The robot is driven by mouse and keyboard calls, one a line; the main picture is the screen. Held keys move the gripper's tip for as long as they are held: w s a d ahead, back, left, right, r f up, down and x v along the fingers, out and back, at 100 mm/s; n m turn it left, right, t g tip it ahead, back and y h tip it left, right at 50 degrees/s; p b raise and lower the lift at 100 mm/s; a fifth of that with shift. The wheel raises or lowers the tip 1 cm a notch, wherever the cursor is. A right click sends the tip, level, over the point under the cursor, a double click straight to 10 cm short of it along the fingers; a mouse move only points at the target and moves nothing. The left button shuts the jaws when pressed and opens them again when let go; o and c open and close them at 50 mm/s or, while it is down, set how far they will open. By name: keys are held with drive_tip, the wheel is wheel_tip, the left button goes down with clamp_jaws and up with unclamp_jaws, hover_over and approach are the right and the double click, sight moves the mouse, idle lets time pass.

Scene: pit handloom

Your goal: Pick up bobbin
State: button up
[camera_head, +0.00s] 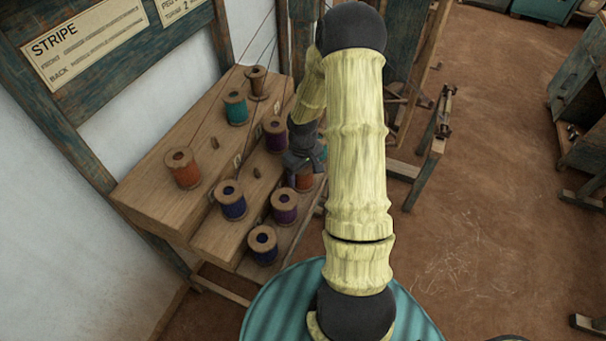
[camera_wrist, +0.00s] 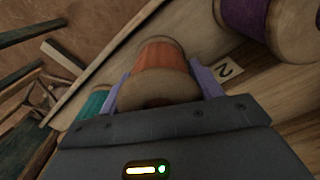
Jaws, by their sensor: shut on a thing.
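An orange bobbin (camera_head: 305,181) with wooden ends stands at the lower step of the wooden rack, partly hidden by my gripper (camera_head: 303,163) in the head view. In the wrist view the orange bobbin (camera_wrist: 164,57) sits between the two pale purple fingers of my gripper (camera_wrist: 165,80), which is shut on it. Its near wooden end faces the wrist camera. I cannot tell whether it still touches the rack.
The stepped rack (camera_head: 150,188) holds several other bobbins. A purple bobbin (camera_head: 284,207) stands close by, and a teal bobbin (camera_wrist: 93,106) shows beside my gripper. A number 2 label (camera_wrist: 226,70) lies near the orange bobbin. Open floor (camera_head: 480,220) is at right.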

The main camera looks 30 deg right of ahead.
wheel_tip(320, 180, up, 10)
idle(0.6)
drive_tip(key=shift+a, duration=0.1)
idle(0.4)
